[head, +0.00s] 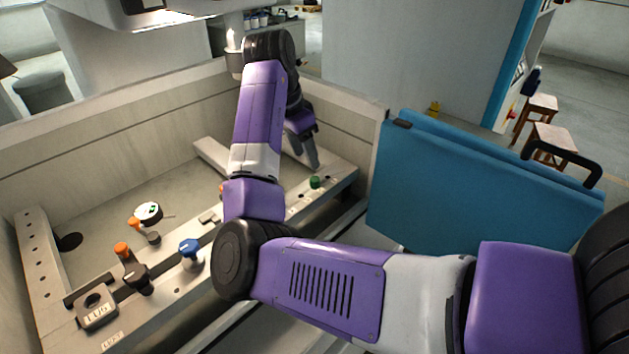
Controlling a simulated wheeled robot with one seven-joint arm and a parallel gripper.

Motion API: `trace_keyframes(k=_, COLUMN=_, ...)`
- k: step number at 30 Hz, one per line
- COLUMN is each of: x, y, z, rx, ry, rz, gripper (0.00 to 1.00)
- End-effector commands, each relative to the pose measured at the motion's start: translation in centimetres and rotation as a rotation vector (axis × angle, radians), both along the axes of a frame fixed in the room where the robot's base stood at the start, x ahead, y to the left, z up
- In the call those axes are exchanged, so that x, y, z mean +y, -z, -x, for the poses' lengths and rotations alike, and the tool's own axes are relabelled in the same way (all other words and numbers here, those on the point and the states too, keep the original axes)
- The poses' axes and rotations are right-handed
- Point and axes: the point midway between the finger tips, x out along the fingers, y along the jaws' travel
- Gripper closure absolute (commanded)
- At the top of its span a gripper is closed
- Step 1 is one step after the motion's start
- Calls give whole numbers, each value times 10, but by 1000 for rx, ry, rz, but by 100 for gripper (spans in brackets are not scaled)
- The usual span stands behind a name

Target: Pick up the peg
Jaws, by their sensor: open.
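My gripper (304,160) is open at the far right of the pale tank, with its grey fingers pointing down. Its fingertips are close to a small green-capped piece (315,183) standing on the metal rail; I cannot tell whether they touch it. No piece is clearly marked as the peg. Other upright pieces are a blue-topped one (190,249), a dark one with an orange top (129,264) and a smaller orange-topped one (143,230), all to the left. My arm hides part of the rail's middle.
A block with a hole and lettering (97,313) sits at the rail's near left end. A round black-and-white dial (148,211) lies behind the orange-topped pieces. The tank's back wall (120,125) and the blue panel (450,190) bound the space. The tank floor behind is mostly clear.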

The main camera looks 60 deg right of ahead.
Motion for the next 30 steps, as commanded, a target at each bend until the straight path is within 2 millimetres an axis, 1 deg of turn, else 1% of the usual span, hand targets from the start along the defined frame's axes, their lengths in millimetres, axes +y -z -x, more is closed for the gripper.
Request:
trace_keyframes(k=6, x=-4, y=21, z=5, rx=1, ry=15, rz=-2, gripper=50)
trace_keyframes(k=11, x=-6, y=34, z=8, rx=0, ry=13, rz=-1, gripper=50)
trace_keyframes(k=15, x=-7, y=53, z=14, rx=1, ry=11, rz=-1, gripper=50)
trace_keyframes(k=19, x=-11, y=69, z=16, rx=-1, ry=12, rz=-2, gripper=50)
trace_keyframes(k=23, x=-13, y=75, z=16, rx=-3, ry=12, rz=-1, gripper=50)
trace_keyframes(k=29, x=-13, y=76, z=16, rx=-4, ry=12, rz=0, gripper=50)
trace_keyframes(k=30, x=-13, y=76, z=16, rx=-4, ry=12, rz=0, gripper=58)
